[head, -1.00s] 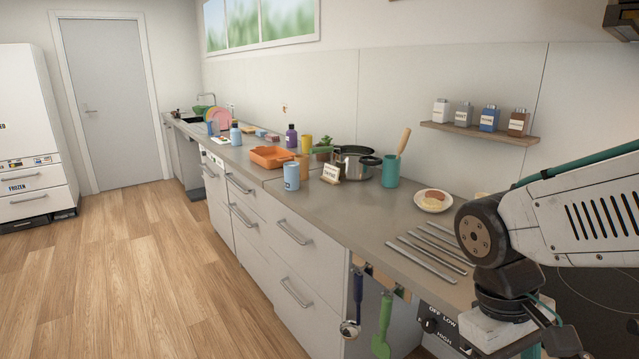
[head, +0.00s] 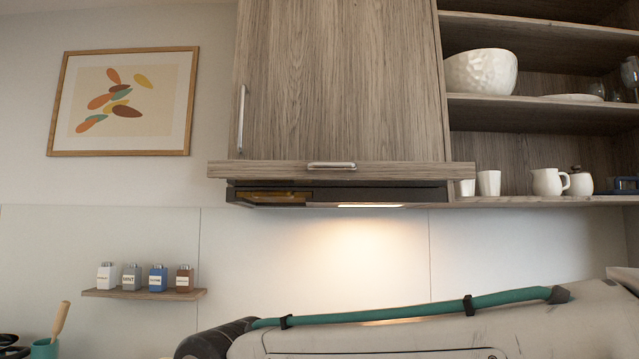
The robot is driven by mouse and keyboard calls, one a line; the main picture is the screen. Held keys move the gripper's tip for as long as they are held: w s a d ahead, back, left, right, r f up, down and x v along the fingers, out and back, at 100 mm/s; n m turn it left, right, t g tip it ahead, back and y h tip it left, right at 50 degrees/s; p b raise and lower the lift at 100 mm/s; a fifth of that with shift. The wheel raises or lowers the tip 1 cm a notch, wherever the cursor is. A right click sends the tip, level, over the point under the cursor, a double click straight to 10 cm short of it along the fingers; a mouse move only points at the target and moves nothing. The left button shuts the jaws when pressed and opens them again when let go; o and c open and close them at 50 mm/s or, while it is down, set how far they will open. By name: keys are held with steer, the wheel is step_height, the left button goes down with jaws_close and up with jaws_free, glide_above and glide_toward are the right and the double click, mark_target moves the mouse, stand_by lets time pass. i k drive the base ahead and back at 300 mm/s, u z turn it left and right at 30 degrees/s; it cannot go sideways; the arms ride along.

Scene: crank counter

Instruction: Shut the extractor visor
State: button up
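The extractor visor (head: 270,171) is a wood-grain front strip with a small metal bar handle (head: 331,166), below a tall wooden cabinet door (head: 340,80). The strip reaches past both sides of the door above it and looks pulled out toward me. Under it is the dark extractor body (head: 420,194) with a lit lamp (head: 370,205). My arm link with a teal hose crosses the bottom of the view, below the visor and apart from it. My gripper is out of view.
Open shelves at right hold a white bowl (head: 481,72), white cups (head: 489,183) and a jug (head: 549,182). A small wall shelf (head: 145,294) with labelled jars is at lower left. A framed picture (head: 124,101) hangs at upper left. The wall below the visor is clear.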

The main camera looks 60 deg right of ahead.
mark_target(258, 173)
steer(key=z, duration=0.45)
steer(key=k, duration=0.9)
steer(key=z, duration=0.8)
steer(key=i, duration=0.5)
